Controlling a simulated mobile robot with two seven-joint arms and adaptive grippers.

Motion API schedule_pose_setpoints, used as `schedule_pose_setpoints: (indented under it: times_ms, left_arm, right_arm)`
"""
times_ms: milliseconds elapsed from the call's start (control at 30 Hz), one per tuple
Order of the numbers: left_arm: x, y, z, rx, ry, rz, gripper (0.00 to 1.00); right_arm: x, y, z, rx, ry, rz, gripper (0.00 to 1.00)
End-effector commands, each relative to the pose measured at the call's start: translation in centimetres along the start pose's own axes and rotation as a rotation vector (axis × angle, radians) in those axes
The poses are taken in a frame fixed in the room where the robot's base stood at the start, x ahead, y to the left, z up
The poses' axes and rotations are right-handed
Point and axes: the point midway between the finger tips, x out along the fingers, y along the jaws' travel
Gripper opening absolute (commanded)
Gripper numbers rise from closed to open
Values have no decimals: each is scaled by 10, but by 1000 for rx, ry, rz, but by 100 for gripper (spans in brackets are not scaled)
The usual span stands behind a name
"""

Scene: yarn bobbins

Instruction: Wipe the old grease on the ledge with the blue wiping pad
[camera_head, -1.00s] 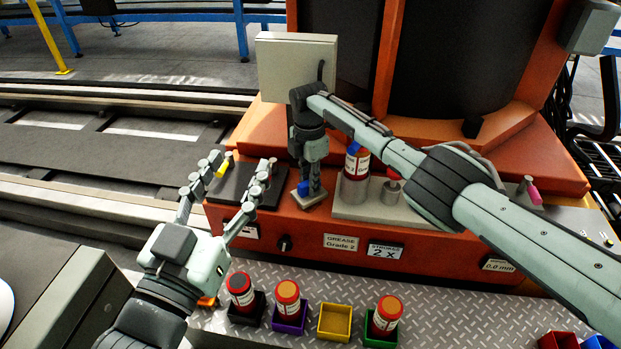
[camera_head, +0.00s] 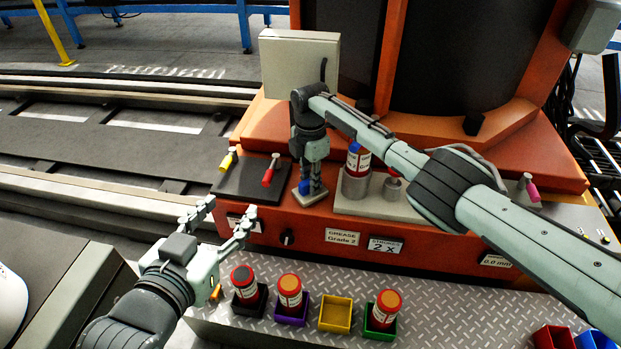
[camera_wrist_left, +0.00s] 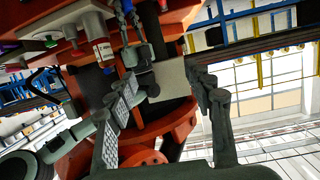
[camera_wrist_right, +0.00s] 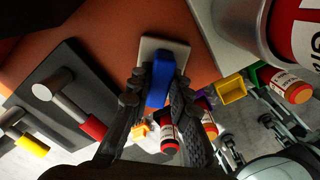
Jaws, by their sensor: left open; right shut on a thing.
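The blue wiping pad has a blue grip and a pale flat base (camera_head: 311,199). It sits on the orange ledge (camera_head: 330,222), just right of a dark lever plate. My right gripper (camera_head: 306,184) points down and is shut on the blue grip (camera_wrist_right: 158,88); the pale base (camera_wrist_right: 160,46) shows beyond the fingertips in the right wrist view. The base appears to touch the ledge. I cannot make out old grease; any under the pad is hidden. My left gripper (camera_head: 226,212) is open and empty, in front of and below the ledge's left end.
The dark plate (camera_head: 234,186) carries a yellow lever (camera_head: 228,162) and a red lever (camera_head: 269,173). Right of the pad, a metal cup (camera_head: 354,188) holds a cartridge (camera_head: 357,160). My right forearm crosses the right side.

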Motion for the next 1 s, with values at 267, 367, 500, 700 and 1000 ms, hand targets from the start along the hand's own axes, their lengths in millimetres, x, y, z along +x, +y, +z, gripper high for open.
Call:
schedule_pose_setpoints:
  times_ms: [267, 367, 500, 700, 1000]
  left_arm:
    - [-3, -11, 22, 11, -109, -24, 52]
    - [-5, -15, 30, 14, -148, -32, 52]
    - [-8, -21, 42, 17, -204, -43, 52]
    - [-14, -29, 57, 22, -282, -61, 52]
    - [-26, -42, 80, 27, -401, -88, 52]
  right_arm:
    - [5, -6, -3, 2, 4, -12, 0]
    - [5, -7, -3, 2, 3, -12, 0]
    - [5, -8, -4, 2, 3, -12, 0]
    - [5, -9, -5, 2, 3, -11, 0]
    - [4, -11, -7, 2, 3, -11, 0]
